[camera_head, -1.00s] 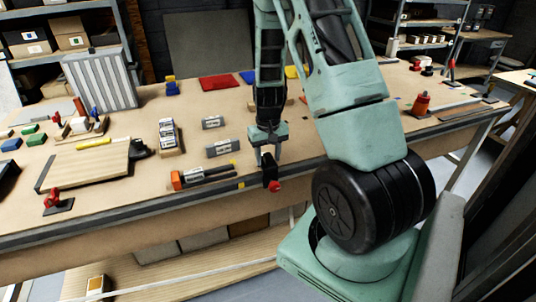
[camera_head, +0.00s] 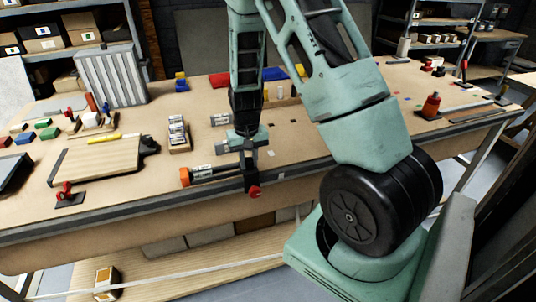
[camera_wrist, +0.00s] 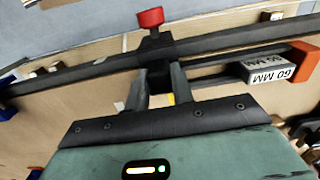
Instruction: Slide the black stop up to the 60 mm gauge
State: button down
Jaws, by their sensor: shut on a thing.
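The black stop (camera_head: 251,180) with a red knob (camera_head: 254,191) sits on the dark rail at the bench's front edge. My gripper (camera_wrist: 158,88) is shut on the stop, with a finger on either side of its black body (camera_wrist: 155,70). The grey gauge labelled 60 MM (camera_wrist: 265,72) lies beside the rail, against an orange end block (camera_wrist: 303,60). In the head view the gauge (camera_head: 202,171) is left of the stop, next to the orange block (camera_head: 185,177). In the wrist view a gap shows between stop and gauge.
Two other grey gauge blocks (camera_head: 220,119) lie behind, the nearer partly hidden by my gripper. A wooden board (camera_head: 95,160) and a red-handled clamp (camera_head: 68,193) are to the left. The rail (camera_wrist: 70,74) is clear on the stop's far side from the gauge.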

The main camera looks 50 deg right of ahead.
jog(key=w+a, duration=0.1)
jog(key=a, duration=0.1)
jog(key=w+a, duration=0.2)
jog(key=a, duration=0.1)
jog(key=w+a+p, duration=0.1)
jog(key=w+a, duration=0.1)
jog(key=a, duration=0.1)
jog(key=shift+w+a, duration=0.1)
jog(key=shift+a, duration=0.1)
jog(key=c, duration=1.2)
grip_release()
notch_tip(320, 180, up, 18)
jog(key=b, duration=0.3)
jog(key=shift+f, duration=0.25)
